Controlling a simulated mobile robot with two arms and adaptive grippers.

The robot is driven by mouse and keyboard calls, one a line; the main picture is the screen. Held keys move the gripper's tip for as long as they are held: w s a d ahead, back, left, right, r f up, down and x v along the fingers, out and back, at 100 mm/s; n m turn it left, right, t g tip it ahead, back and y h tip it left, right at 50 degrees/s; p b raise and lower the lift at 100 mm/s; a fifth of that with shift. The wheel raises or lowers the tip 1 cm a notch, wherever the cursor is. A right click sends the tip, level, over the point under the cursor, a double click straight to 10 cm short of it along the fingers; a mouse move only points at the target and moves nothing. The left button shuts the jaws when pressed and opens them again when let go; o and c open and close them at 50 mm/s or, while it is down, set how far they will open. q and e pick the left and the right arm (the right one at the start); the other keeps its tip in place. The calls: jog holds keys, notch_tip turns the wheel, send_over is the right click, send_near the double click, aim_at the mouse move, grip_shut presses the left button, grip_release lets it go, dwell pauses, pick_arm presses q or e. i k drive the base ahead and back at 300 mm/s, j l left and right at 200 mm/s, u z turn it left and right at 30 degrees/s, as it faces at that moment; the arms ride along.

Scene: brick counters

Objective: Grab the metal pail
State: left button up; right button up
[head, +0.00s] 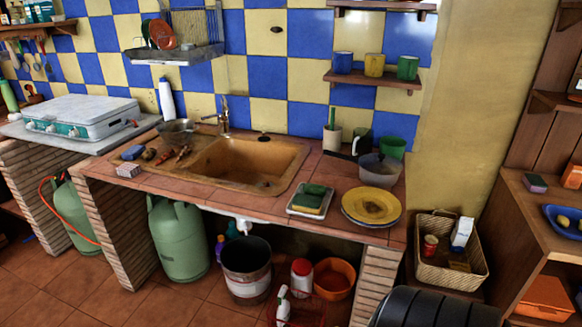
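The metal pail (247,271) stands upright on the tiled floor under the sink counter, a little left of the picture's middle. It has a dark, open top and worn grey sides with a reddish band. Its front and rim show clearly, and I see nothing gripping it. Neither of my grippers is in the head view.
A green gas cylinder (178,240) stands left of the pail. Right of it are a red-lidded white jar (301,277), an orange bucket (334,279) and a red wire basket (306,313). The brick counter (235,207) overhangs it. Floor at the front left is clear.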

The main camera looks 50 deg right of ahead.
aim_at(246, 260)
jog(key=z, duration=1.75)
jog(key=i+j+z, duration=0.15)
jog(key=j+z, duration=0.25)
jog(key=i+j+z, duration=0.1)
jog(key=z, duration=0.25)
jog(key=j+z, duration=0.75)
